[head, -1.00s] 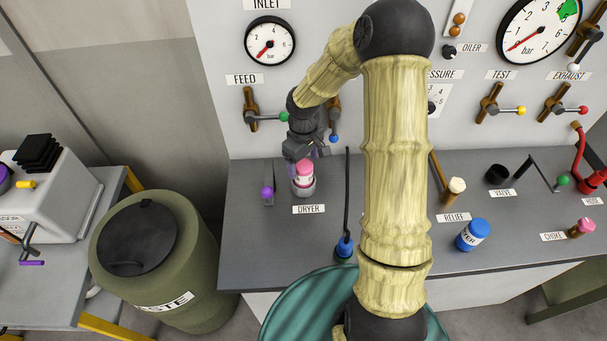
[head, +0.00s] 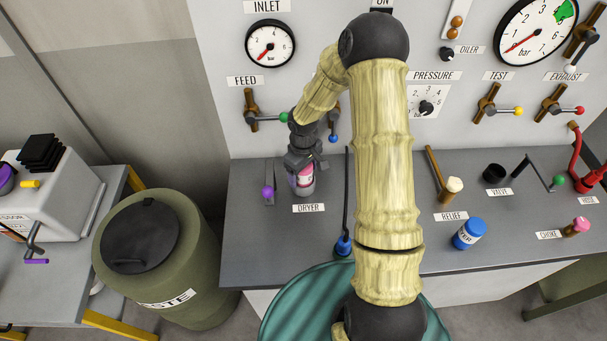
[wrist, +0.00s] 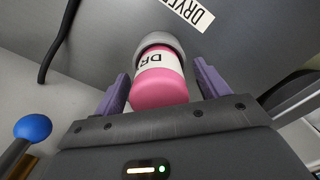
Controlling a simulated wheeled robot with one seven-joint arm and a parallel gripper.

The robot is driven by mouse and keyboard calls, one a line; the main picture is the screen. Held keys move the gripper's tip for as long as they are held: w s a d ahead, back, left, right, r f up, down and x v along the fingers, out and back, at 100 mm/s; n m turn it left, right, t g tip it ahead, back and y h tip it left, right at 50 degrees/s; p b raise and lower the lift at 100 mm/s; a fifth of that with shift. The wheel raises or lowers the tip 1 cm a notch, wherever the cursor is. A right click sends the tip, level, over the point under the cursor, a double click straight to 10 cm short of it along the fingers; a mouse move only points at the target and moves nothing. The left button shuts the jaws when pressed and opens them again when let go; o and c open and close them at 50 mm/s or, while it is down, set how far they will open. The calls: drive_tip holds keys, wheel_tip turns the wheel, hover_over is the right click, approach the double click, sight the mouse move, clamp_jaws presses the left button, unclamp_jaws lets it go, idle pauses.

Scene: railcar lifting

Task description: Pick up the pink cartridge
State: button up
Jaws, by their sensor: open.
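The pink cartridge (head: 304,178) stands in a grey cup (head: 304,191) behind the DRYER label on the bench. In the wrist view the pink cartridge (wrist: 160,88) has a white label and its far end sits in the grey cup (wrist: 160,42). My gripper (head: 303,165) is above the cartridge and hides its top in the head view. In the wrist view my gripper (wrist: 160,88) is open, with one purple finger on each side of the cartridge. Gaps show between the fingers and the cartridge, and nothing is held.
The FEED valve (head: 255,115) and a blue-knobbed lever (head: 333,137) are on the panel close behind.

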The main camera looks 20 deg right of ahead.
drive_tip(key=c, duration=1.3)
wheel_tip(320, 180, up, 10)
drive_tip(key=shift+r+b, duration=0.1)
drive_tip(key=shift+b, duration=0.8)
